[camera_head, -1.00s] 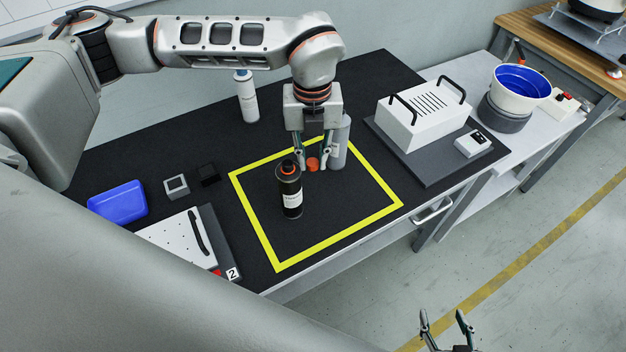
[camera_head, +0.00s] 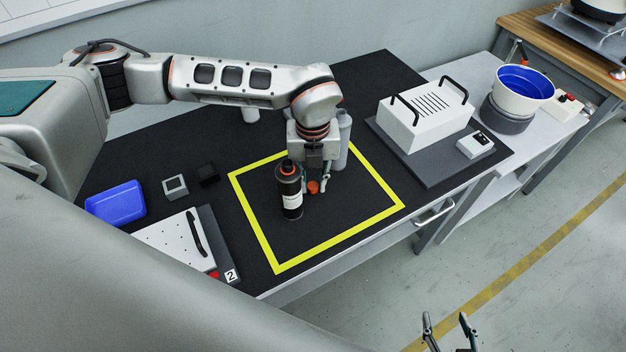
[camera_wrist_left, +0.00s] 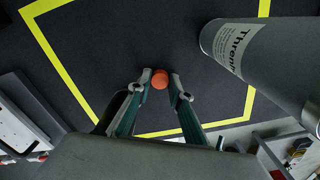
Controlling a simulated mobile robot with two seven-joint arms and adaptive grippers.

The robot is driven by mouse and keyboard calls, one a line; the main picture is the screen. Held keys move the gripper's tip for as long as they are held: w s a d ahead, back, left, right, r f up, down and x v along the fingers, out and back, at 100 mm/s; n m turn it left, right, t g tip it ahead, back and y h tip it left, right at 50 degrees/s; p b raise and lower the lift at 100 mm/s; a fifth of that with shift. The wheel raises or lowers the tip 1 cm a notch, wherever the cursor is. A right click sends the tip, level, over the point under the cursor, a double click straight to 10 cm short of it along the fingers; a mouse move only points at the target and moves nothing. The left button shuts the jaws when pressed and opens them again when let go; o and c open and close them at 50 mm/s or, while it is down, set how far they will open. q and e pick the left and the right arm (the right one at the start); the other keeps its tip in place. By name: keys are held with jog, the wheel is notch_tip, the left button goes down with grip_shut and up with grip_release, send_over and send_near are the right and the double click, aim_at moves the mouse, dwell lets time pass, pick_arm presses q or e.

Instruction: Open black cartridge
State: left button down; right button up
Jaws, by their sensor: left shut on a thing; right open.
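The black cartridge (camera_head: 290,195) stands upright inside the yellow-outlined square, its top with an orange ring and without a cap over it. My left gripper (camera_head: 314,188) is just right of the cartridge, pointing down, and is shut on a small orange cap (camera_head: 313,187). In the left wrist view the orange cap (camera_wrist_left: 160,79) sits between the fingertips. Whether the cap touches the table I cannot tell. My right gripper (camera_head: 449,325) is open and empty at the bottom edge, over the floor.
A grey cylinder (camera_head: 344,132) stands behind my left gripper; its label shows in the left wrist view (camera_wrist_left: 232,45). A white handled box (camera_head: 425,120) stands at the right, a blue tray (camera_head: 116,203) and white plate (camera_head: 172,243) at the left. The right half of the yellow square is clear.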

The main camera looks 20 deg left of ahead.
aim_at(313, 186)
pick_arm(q)
jog(key=shift+f, duration=0.2)
jog(key=c, duration=1.8)
grip_release()
jog(key=shift+r, duration=0.1)
notch_tip(313, 186, up, 12)
jog(key=shift+r+p, duration=0.1)
jog(key=shift+p, duration=0.5)
